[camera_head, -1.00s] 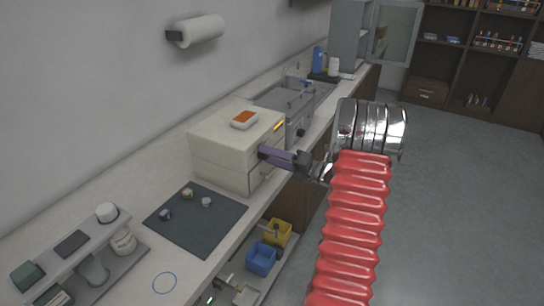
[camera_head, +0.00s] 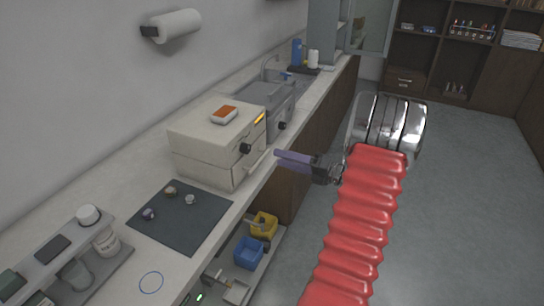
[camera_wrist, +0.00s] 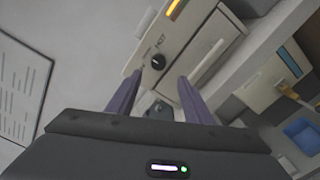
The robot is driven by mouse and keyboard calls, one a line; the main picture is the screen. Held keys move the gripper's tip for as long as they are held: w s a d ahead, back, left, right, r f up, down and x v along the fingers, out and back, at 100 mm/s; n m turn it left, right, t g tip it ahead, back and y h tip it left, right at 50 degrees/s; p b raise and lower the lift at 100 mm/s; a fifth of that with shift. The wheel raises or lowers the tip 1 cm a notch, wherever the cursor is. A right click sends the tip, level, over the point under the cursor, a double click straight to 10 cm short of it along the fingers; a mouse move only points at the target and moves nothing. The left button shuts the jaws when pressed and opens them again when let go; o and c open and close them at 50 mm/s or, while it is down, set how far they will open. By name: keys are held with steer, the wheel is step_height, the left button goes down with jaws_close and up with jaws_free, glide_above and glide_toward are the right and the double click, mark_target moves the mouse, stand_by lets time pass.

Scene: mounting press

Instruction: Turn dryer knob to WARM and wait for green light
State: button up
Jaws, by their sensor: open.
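The dryer is a cream box (camera_head: 205,150) on the counter. It has a black round knob (camera_head: 246,148) on its front and a lit amber strip (camera_head: 260,118) above it. In the wrist view the knob (camera_wrist: 158,62) lies just beyond the gap between my fingertips, and the amber strip (camera_wrist: 175,8) glows at the top. No green light shows on the dryer. My gripper (camera_head: 279,159) is open and empty, its purple fingers apart from the dryer front, right of the knob.
A white dish with orange contents (camera_head: 223,114) sits on the dryer. A handle (camera_head: 259,162) projects below the knob. A dark mat (camera_head: 180,220) with several small pieces lies nearer. Yellow (camera_head: 264,224) and blue (camera_head: 248,252) bins stand below the counter. The floor at right is clear.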

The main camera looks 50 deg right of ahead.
steer(key=shift+v, duration=1.05)
steer(key=shift+n, duration=0.3)
steer(key=s+a+f+n+g+y, duration=0.1)
steer(key=s+a+f+n+g, duration=0.2)
steer(key=a+f+n+g, duration=0.35)
steer(key=s+a+n+g, duration=0.2)
steer(key=a+n+g, duration=0.1)
steer(key=a+n, duration=0.45)
steer(key=s+a+n+g, duration=0.3)
steer(key=a+n, duration=0.3)
steer(key=n, duration=0.3)
steer(key=s+a+r+n+h, duration=0.2)
steer(key=a+r+n+h, duration=0.1)
steer(key=a+r+n, duration=0.5)
steer(key=s+a+r+n+t+h, duration=0.1)
steer(key=a+r+n+h, duration=0.2)
steer(key=a+r+n, duration=0.5)
steer(key=a+n, duration=0.5)
steer(key=shift+s+a+h, duration=0.3)
steer(key=shift+s+h, duration=0.1)
